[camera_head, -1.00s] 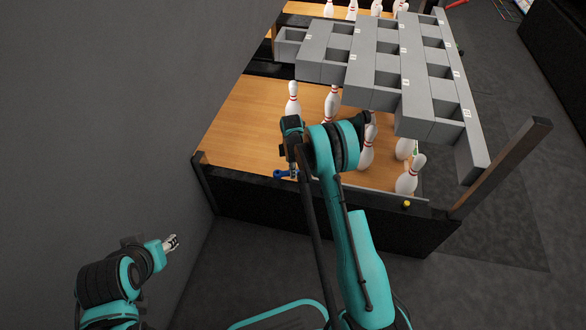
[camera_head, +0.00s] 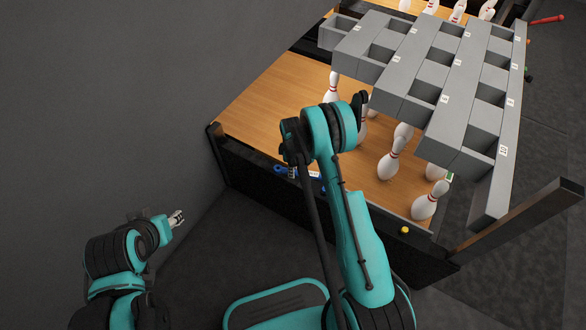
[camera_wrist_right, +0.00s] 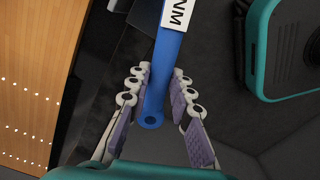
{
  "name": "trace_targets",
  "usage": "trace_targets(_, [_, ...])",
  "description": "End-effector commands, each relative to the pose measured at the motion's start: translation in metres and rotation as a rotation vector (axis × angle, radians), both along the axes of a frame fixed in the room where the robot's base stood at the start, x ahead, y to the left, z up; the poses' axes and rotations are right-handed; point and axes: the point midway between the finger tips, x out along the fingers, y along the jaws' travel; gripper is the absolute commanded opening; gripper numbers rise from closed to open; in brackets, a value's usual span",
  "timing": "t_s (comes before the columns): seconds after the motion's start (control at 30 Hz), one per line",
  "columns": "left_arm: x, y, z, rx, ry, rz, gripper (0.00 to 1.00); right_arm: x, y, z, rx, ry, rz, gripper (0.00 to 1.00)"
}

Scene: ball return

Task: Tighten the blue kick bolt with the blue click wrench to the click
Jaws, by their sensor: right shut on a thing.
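The blue click wrench (camera_wrist_right: 158,92) with a white label runs between the fingers of my right gripper (camera_wrist_right: 161,75), which is shut on it near its round end. In the head view part of the wrench (camera_head: 280,169) shows at the front edge of the wooden lane, below my right wrist. A small blue spot beside the arm there may be the kick bolt; my arm covers most of that area, so I cannot tell whether the wrench touches it. My left gripper (camera_head: 176,217) is apart from all this, near the wall; its finger opening is too small to judge.
White pins (camera_head: 391,158) stand on the wooden lane (camera_head: 262,107) under a grey pin rack (camera_head: 420,92). A black front board (camera_head: 262,187) and a dark post (camera_head: 530,215) border it. A yellow knob (camera_head: 405,230) sits at the front. A grey wall fills the left.

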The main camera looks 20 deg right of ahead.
Motion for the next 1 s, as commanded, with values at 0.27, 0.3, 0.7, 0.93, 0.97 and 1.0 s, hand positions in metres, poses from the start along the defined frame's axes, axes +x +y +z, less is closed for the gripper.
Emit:
trace_targets(0.27, [0.0, 0.0, -0.013, 0.0, 0.0, 0.0, 0.42, 0.0, 0.0, -0.016, -0.001, 0.001, 0.0, 0.0])
trace_targets(0.3, [0.0, 0.0, -0.015, 0.0, 0.0, 0.0, 0.42, 0.0, 0.0, -0.02, -0.001, 0.001, 0.0, 0.0])
trace_targets(0.7, [0.0, 0.0, -0.012, 0.0, 0.0, 0.0, 0.42, 0.0, -0.001, -0.054, -0.001, 0.001, 0.0, 0.0])
trace_targets(0.93, [0.0, 0.0, -0.012, 0.0, 0.0, 0.0, 0.42, 0.0, 0.0, -0.059, -0.001, 0.001, 0.0, 0.0])
trace_targets(0.97, [0.0, 0.0, -0.012, 0.0, 0.0, 0.0, 0.42, 0.0, 0.0, -0.059, -0.001, 0.001, 0.0, 0.0])
trace_targets(1.0, [0.0, 0.0, -0.012, 0.0, 0.0, 0.0, 0.42, 0.0, 0.0, -0.059, -0.001, 0.001, 0.0, 0.0])
